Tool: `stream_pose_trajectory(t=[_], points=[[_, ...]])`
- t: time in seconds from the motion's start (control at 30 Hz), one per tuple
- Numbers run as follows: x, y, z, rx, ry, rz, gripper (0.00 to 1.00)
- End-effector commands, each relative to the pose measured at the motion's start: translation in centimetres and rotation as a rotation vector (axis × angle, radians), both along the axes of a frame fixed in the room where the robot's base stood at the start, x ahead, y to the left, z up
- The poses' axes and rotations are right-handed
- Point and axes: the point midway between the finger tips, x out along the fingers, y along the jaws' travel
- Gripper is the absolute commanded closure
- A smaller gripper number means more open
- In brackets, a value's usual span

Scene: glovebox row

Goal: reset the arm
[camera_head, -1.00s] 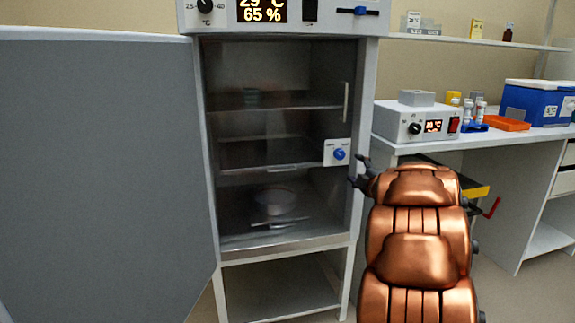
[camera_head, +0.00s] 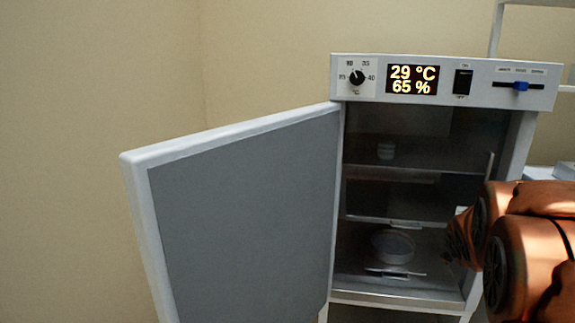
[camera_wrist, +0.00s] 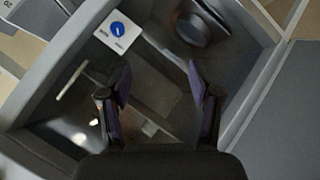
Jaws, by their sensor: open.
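My gripper (camera_wrist: 158,82) is open and empty in the wrist view, its two dark fingers apart in front of the open incubator's interior. In the head view my copper arm reaches in from the right edge, in front of the cabinet's right side, and its gripper cannot be made out clearly. The incubator (camera_head: 441,76) stands with its door (camera_head: 240,215) swung open to the left. Its display (camera_head: 413,80) reads 29 °C and 65 %.
The wrist view shows a white panel with a blue knob (camera_wrist: 117,29). The wall left of the door is bare.

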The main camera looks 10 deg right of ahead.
Motion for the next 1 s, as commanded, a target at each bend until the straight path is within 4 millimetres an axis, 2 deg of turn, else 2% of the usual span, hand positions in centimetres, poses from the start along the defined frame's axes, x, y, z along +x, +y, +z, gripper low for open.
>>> stream_pose_trajectory(t=[0.03, 0.17, 0.27, 0.4, 0.6, 0.7, 0.8, 0.9, 1.0], points=[[-1.1, 2.3, 1.7, 0.051, 0.029, -0.017, 0.37], [-4.9, 7.8, 2.3, 0.194, 0.128, -0.076, 0.37], [-8.5, 12.2, 2.7, 0.301, 0.222, -0.118, 0.37], [-14.3, 18.4, 3.7, 0.433, 0.371, -0.164, 0.37], [-23.1, 25.8, 5.7, 0.569, 0.598, -0.205, 0.37], [-26.8, 28.1, 6.6, 0.607, 0.693, -0.220, 0.37], [-29.2, 29.7, 7.2, 0.627, 0.759, -0.228, 0.37], [-30.5, 30.4, 7.5, 0.636, 0.791, -0.233, 0.37], [-30.9, 30.6, 7.5, 0.639, 0.802, -0.235, 0.37]])
